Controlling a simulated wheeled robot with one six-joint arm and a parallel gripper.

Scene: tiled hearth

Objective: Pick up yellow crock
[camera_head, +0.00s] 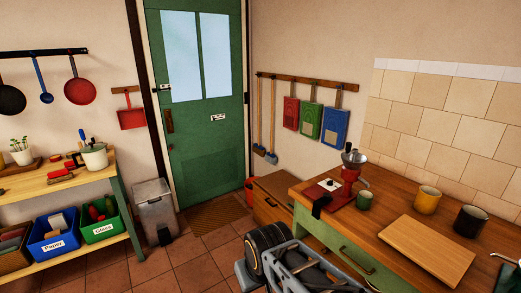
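The yellow crock (427,203) stands upright on the wooden counter at the right, behind a cutting board. Its dark open top shows, and nothing touches it. My arm shows folded at the bottom centre, in front of the counter's green drawer. It is well apart from the crock, to its left and nearer the camera. I cannot make out the fingertips of my gripper or whether they hold anything.
A black crock (471,221) stands right of the yellow one; a small green cup (364,200) and red grinder (346,183) stand left. The cutting board (427,250) lies in front. Tiled wall (440,125) rises behind. Floor is clear left of my arm.

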